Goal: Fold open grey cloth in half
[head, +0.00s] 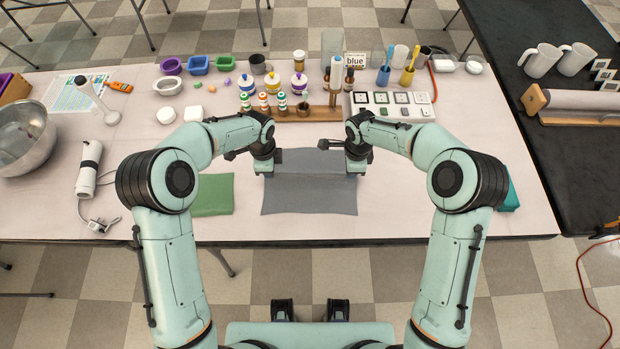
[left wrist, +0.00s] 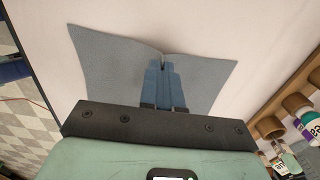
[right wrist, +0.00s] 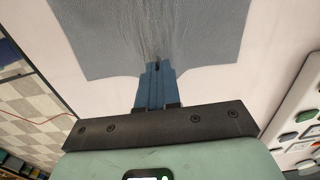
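A folded green cloth (head: 212,195) lies left of the grey cloth, and a teal item (head: 509,195) lies far right. A wooden rack (head: 305,114) with bottles and a white tray (head: 392,105) stand behind my grippers. The near table edge is clear.

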